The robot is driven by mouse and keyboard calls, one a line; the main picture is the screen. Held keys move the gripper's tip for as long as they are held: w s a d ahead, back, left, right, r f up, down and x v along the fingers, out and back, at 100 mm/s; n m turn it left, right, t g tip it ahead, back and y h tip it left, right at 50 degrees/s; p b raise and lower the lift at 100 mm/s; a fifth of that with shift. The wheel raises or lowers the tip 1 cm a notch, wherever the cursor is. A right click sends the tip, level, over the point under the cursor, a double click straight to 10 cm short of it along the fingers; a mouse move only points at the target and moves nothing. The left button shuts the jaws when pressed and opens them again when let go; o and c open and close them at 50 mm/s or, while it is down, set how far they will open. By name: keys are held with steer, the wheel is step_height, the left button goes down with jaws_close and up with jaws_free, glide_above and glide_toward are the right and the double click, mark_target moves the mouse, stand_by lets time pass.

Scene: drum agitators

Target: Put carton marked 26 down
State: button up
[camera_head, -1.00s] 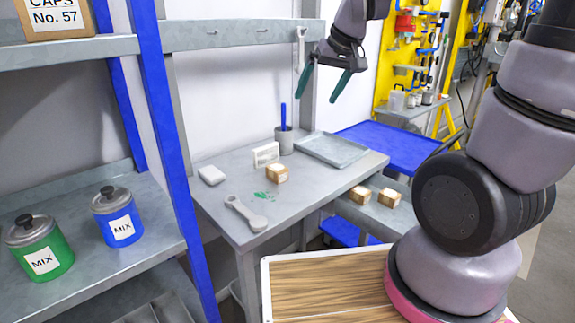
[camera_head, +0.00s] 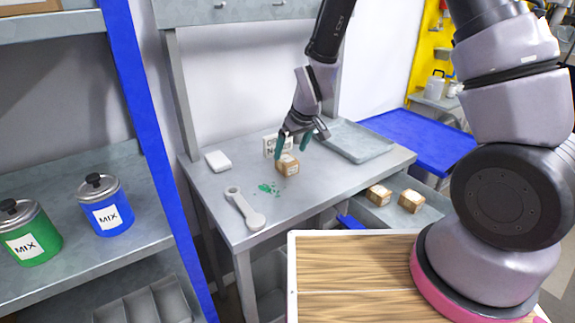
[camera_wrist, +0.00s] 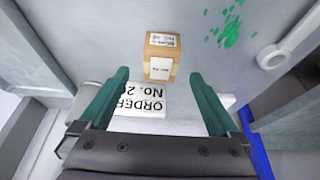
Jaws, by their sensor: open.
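A small brown carton (camera_head: 288,166) with white labels stands on the grey bench (camera_head: 315,200); its print is too small to read. It also shows in the wrist view (camera_wrist: 162,57), upright on the bench top. My gripper (camera_head: 293,149) is open and empty, pointing down just above and behind the carton. In the wrist view my fingers (camera_wrist: 159,76) are spread wide with the carton beyond their tips, apart from it. A white card (camera_wrist: 140,100) reading "ORDER No. 2…" stands behind the carton, partly covered by a finger.
A grey tray (camera_head: 355,142) sits at the back right. The bench front is clear.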

mark_target(287, 159)
steer(key=x, duration=0.5)
steer(key=shift+w+a+f, duration=0.1)
steer(key=shift+w+f, duration=0.05)
steer(key=shift+f, duration=0.2)
steer(key=shift+r, duration=0.1)
jaws_close()
